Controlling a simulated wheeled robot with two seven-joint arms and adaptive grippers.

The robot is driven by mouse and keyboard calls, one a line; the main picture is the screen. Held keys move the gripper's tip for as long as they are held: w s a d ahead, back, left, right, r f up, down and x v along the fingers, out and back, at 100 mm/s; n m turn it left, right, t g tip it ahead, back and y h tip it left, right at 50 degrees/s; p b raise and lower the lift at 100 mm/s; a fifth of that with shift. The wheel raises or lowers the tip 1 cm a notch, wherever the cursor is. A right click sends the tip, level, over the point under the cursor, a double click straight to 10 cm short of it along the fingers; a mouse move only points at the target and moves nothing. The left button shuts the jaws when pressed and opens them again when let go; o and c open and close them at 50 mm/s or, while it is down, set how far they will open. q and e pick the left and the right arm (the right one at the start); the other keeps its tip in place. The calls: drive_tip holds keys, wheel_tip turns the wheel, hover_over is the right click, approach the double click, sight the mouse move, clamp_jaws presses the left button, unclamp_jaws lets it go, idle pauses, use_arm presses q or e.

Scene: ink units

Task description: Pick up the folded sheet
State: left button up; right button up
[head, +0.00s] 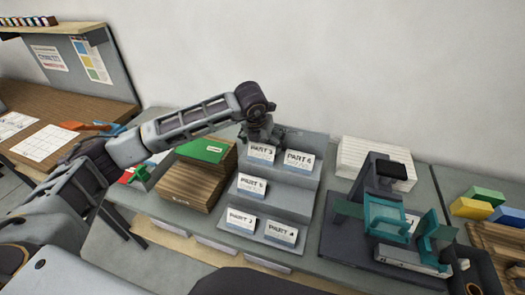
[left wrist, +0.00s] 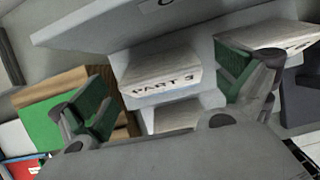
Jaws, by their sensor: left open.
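Several folded white sheets with printed PART labels stand on a grey stepped rack (head: 277,196). My left gripper (head: 262,136) is at the rack's top step, just above and behind the upper-left folded sheet (head: 261,153). In the left wrist view its green-padded fingers (left wrist: 165,92) are apart, with a folded sheet marked PART 3 (left wrist: 160,80) showing between them. I cannot tell whether either finger touches it. Another sheet, PART 6 (head: 298,161), stands to the right.
A brown stack with a green item (head: 204,150) stands left of the rack. A dark fixture with teal parts (head: 384,215) and a white stack (head: 374,160) stand to the right. Yellow, green and blue blocks (head: 483,195) lie at the far right. A wall is behind.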

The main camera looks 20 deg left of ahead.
sight(264, 148)
use_arm(q)
drive_tip(key=shift+f, duration=0.1)
drive_tip(key=shift+p+x, duration=0.7)
drive_tip(key=shift+x, duration=1.85)
drive_tip(key=shift+s+a, duration=0.1)
drive_tip(key=shift+a, duration=0.1)
drive_tip(key=c, duration=0.7)
drive_tip(key=shift+c, duration=0.2)
